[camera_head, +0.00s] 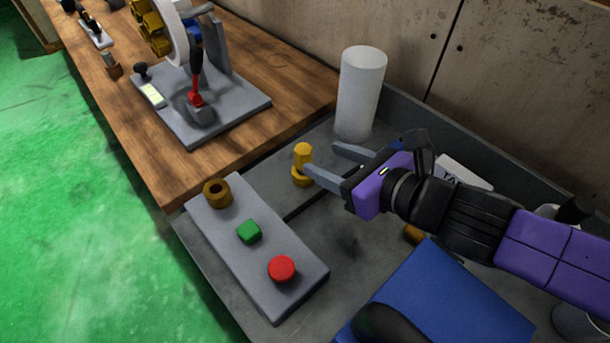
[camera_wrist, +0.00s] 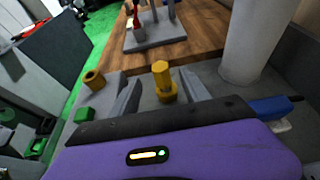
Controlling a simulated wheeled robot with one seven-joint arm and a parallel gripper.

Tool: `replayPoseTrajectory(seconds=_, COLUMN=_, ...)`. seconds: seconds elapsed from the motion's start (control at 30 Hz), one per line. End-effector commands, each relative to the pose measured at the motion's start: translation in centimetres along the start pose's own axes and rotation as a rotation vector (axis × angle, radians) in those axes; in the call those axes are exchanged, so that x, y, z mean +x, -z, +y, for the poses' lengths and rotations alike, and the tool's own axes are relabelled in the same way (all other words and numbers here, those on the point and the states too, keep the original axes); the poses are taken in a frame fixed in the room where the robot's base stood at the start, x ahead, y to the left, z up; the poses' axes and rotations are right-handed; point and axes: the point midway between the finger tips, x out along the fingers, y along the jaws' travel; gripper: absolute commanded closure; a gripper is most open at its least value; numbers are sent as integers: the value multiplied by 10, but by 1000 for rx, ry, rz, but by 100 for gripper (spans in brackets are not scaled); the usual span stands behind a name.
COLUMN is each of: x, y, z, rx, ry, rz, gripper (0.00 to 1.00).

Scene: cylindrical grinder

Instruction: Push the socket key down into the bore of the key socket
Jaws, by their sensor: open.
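The yellow socket key (camera_head: 303,152) stands upright on the grey surface, with a hexagonal upper part and a wider round collar below. It also shows in the wrist view (camera_wrist: 161,78). My gripper (camera_head: 323,159) is open, with its two grey fingers pointing toward the key; I cannot tell whether either touches it. In the wrist view the key appears between the fingers (camera_wrist: 160,86). What looks like the key socket, a brass ring with a dark open bore (camera_head: 217,193), sits at the far end of the grey panel. It also shows left of my fingers in the wrist view (camera_wrist: 94,79).
The grey panel (camera_head: 235,262) also carries a green button (camera_head: 249,232) and a red button (camera_head: 282,269). A white cylinder (camera_head: 361,90) stands behind the key. A wooden bench (camera_head: 150,150) with a grey fixture is at upper left. A blue block (camera_head: 440,300) lies near.

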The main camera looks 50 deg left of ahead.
Motion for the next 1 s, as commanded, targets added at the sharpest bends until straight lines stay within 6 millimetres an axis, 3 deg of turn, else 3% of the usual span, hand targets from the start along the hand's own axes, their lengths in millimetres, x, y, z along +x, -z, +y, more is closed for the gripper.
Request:
replayPoseTrajectory(seconds=0.03, x=5, y=11, z=0, rx=0, ry=0, rz=-1, gripper=45)
replayPoseTrajectory(seconds=0.2, x=8, y=18, z=0, rx=0, ry=-1, rz=-1, gripper=45)
replayPoseTrajectory(seconds=0.57, x=40, y=17, z=1, rx=2, ry=-2, rz=-2, gripper=45)
replayPoseTrajectory(seconds=0.8, x=74, y=18, z=1, rx=2, ry=-2, rz=-1, gripper=45)
replayPoseTrajectory(seconds=1.0, x=86, y=18, z=0, rx=1, ry=0, rz=0, gripper=45)
